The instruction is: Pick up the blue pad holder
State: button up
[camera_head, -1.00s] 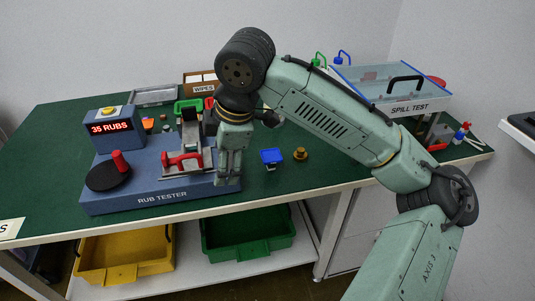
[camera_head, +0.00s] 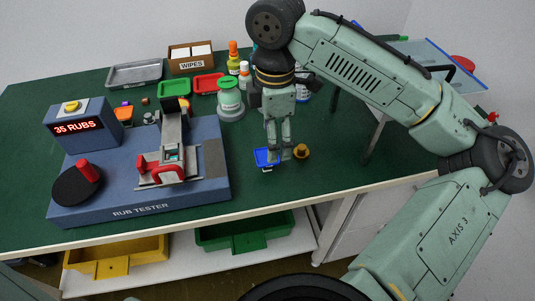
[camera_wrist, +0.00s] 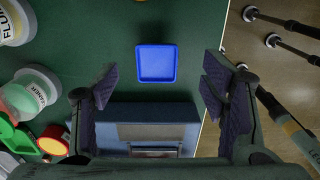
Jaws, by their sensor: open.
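The blue pad holder (camera_head: 265,157) is a small blue square piece on the green bench top, right of the rub tester. In the wrist view it appears as a shallow square with a raised rim (camera_wrist: 157,63), ahead of the space between my fingers. My gripper (camera_head: 280,150) points down at the pad holder, partly overlapping its right side in the head view. In the wrist view my gripper (camera_wrist: 160,85) is open and empty, one finger on each side. I cannot tell its exact height above the bench.
The rub tester (camera_head: 140,211) stands close on the left. A small brass knob piece (camera_head: 302,151) sits just right of my gripper. Bottles and a green-lidded jar (camera_head: 230,100) stand behind. The bench's front edge (camera_head: 340,187) is near.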

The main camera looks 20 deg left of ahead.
aim_at(267, 162)
notch_tip(267, 162, down, 3)
jog(key=shift+s+r, duration=0.1)
jog(key=shift+r, duration=0.05)
jog(key=f, duration=0.2)
jog(key=a+f+p, duration=0.1)
jog(key=f, duration=0.1)
jog(key=shift+s+a+f, duration=0.1)
jog(key=shift+s+a, duration=0.05)
jog(key=shift+f, duration=0.4)
jog(key=c, duration=1.3)
